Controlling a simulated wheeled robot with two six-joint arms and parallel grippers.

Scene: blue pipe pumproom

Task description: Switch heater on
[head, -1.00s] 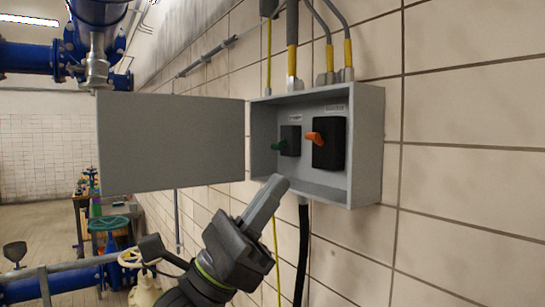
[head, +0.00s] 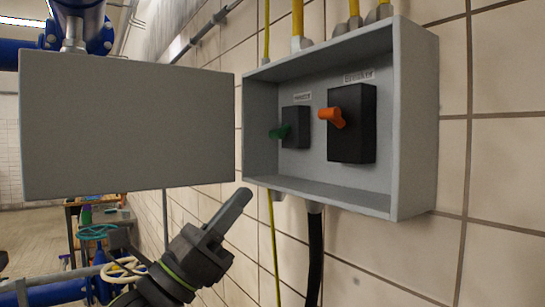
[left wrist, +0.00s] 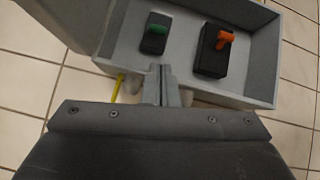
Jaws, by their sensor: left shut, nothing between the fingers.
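An open grey switch box (head: 408,130) is fixed to the tiled wall. Inside it, the left black switch has a green handle (head: 279,132), with a small label above it that is too blurred to read surely. The right, larger black switch has an orange handle (head: 332,117) and a label reading "Breaker". My left gripper (head: 242,196) is shut and empty, just below and left of the box. In the left wrist view its fingertips (left wrist: 160,72) point at the box's lower edge, below the green handle (left wrist: 156,30); the orange handle (left wrist: 225,39) is to the right. My right gripper is not in view.
The box's grey door (head: 128,128) stands swung open to the left. A black cable (head: 315,255) and a yellow one (head: 275,240) run down below the box. Conduits enter its top. Blue pipes (head: 85,22) and a table stand farther back at the left.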

